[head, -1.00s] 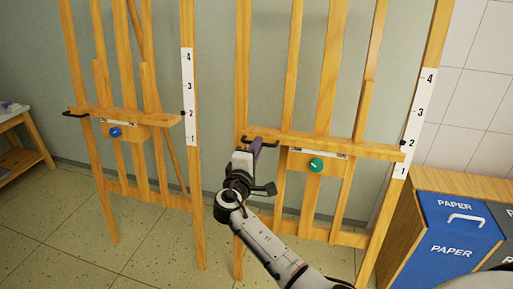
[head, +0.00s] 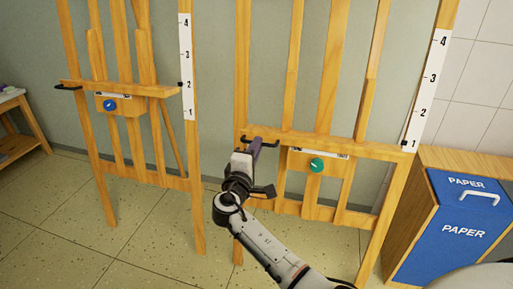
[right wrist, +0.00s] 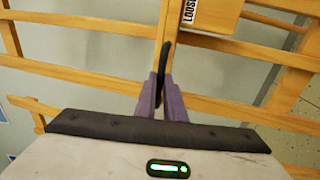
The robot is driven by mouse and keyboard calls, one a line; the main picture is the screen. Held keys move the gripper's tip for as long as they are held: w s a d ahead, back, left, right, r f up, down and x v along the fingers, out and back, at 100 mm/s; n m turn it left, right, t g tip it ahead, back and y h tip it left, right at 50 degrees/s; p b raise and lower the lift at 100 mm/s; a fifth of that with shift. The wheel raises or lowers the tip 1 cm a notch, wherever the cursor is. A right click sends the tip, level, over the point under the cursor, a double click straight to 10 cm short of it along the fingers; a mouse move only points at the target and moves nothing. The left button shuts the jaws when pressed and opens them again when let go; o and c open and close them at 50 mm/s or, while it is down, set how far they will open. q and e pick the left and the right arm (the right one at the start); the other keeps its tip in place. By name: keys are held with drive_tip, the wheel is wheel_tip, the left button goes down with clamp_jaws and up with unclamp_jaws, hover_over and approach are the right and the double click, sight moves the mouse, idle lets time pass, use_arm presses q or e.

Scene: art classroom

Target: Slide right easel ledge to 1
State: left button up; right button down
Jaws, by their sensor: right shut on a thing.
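The right easel's wooden ledge (head: 345,146) runs level across its posts. Its black pointer (head: 404,143) is at the 1 on the white scale (head: 426,95). A green knob (head: 316,165) sits just below the ledge. My right gripper (head: 255,148) is at the ledge's left end, shut on the black handle (head: 272,142). In the right wrist view the purple fingers (right wrist: 161,98) pinch this dark handle (right wrist: 167,60). A label reading LOOSE (right wrist: 189,11) shows at the top there. My left gripper is not in view.
The left easel (head: 130,89) stands to the left, its pointer near 2, with a blue knob (head: 110,104). A blue paper bin (head: 455,225) in a wooden cabinet stands at the right. Open tiled floor (head: 135,230) lies in front.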

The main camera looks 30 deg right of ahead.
drive_tip(key=shift+a+f, duration=0.1)
drive_tip(key=shift+f, duration=0.3)
drive_tip(key=c, duration=1.8)
unclamp_jaws()
drive_tip(key=shift+c, duration=0.2)
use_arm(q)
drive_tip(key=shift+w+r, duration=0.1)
use_arm(e)
drive_tip(key=shift+r, duration=0.1)
use_arm(q)
drive_tip(key=shift+p, duration=0.55)
use_arm(e)
drive_tip(key=v, duration=1)
drive_tip(key=shift+s, duration=0.2)
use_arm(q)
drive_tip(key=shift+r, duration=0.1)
use_arm(e)
drive_tip(key=shift+r, duration=0.1)
